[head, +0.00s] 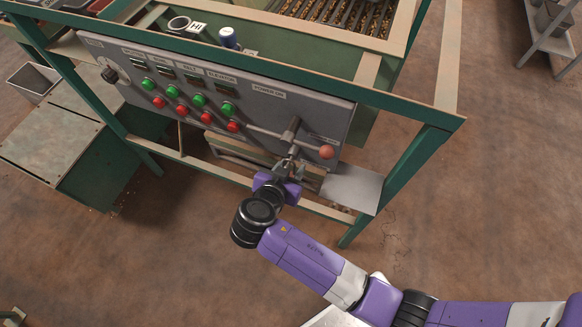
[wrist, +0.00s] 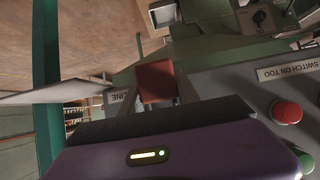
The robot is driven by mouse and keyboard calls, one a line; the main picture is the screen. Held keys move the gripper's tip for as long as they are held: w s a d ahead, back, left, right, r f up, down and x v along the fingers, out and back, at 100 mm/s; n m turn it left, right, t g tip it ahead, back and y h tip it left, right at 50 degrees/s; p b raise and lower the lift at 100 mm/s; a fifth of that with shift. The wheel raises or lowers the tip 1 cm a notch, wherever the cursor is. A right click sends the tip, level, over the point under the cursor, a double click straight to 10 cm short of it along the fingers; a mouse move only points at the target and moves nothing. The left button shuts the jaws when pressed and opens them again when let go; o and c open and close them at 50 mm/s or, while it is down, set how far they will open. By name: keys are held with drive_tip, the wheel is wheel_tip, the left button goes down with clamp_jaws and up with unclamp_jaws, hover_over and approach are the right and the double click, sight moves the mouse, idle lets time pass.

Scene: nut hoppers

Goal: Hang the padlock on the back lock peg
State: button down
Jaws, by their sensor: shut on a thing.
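My gripper (head: 287,164) is in front of the right part of the grey control panel, below the lever. In the wrist view a red, boxy body, which looks like the padlock (wrist: 155,80), sits at the middle just beyond the dark gripper edge. My gripper is shut on it. In the head view the padlock cannot be made out among the grey metal parts at the fingertips. The back lock peg cannot be told apart in either view. I cannot tell whether the padlock touches the panel.
A lever with a red ball knob (head: 326,152) juts out beside my gripper. Green and red buttons (head: 181,111) line the panel (head: 130,88) to the left. A pale shelf plate (head: 352,190) lies right of my gripper, near the green frame post (head: 400,170). Open floor lies in front.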

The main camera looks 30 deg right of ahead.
idle(0.3)
drive_tip(key=c, duration=0.8)
unclamp_jaws()
drive_tip(key=shift+b+v, duration=0.7)
drive_tip(key=shift+v, duration=3.2)
drive_tip(key=shift+a, duration=0.1)
